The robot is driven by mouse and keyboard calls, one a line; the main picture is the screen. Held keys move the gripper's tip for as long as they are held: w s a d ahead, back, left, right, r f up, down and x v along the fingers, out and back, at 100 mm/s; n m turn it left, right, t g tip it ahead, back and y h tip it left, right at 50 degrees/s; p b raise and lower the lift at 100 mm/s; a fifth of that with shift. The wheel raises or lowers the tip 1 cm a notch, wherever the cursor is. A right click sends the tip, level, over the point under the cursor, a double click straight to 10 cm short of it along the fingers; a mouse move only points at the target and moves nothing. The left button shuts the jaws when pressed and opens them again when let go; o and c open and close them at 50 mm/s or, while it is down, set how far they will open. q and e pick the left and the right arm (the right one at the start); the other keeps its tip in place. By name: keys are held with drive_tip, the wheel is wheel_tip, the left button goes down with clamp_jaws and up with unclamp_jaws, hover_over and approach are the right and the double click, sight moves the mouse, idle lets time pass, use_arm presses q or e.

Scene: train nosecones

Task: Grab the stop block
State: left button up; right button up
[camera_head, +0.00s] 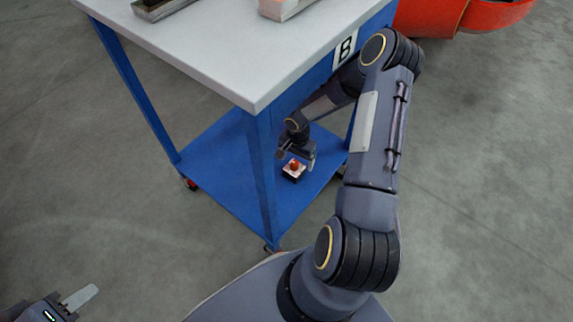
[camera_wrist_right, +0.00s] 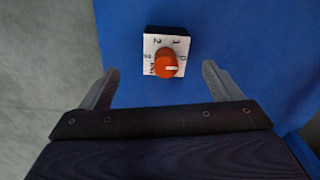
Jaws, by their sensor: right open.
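A small block with a white face and an orange-red knob (camera_wrist_right: 165,62) lies on the cart's blue lower shelf. Its face carries the digits 0, 1, 2 and 3; I cannot tell if it is the stop block. It also shows in the head view (camera_head: 294,170). My right gripper (camera_wrist_right: 159,72) is open, with one finger to each side and the block ahead between them, apparently not touching. In the head view my right gripper (camera_head: 297,155) is low over the shelf, beside the block. My left gripper (camera_head: 80,297) is at the lower left, far from the cart; its opening is unclear.
The cart has a light grey top (camera_head: 215,50) above the blue lower shelf (camera_head: 222,165), with blue corner legs. Two partly cut-off items (camera_head: 160,8) (camera_head: 285,8) lie on the top. A large orange object (camera_head: 440,14) stands behind. Open floor surrounds the cart.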

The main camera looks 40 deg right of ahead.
sight(294, 169)
drive_tip(key=shift+f, duration=0.5)
drive_tip(key=f+b, duration=0.1)
drive_tip(key=f, duration=0.1)
drive_tip(key=f+b, duration=0.1)
drive_tip(key=f, duration=0.1)
drive_tip(key=f+b, duration=0.1)
drive_tip(key=f, duration=0.2)
drive_tip(key=shift+w, duration=0.4)
drive_tip(key=shift+r, duration=0.1)
drive_tip(key=c, duration=1.2)
drive_tip(key=shift+c, duration=0.4)
drive_tip(key=shift+r, duration=0.15)
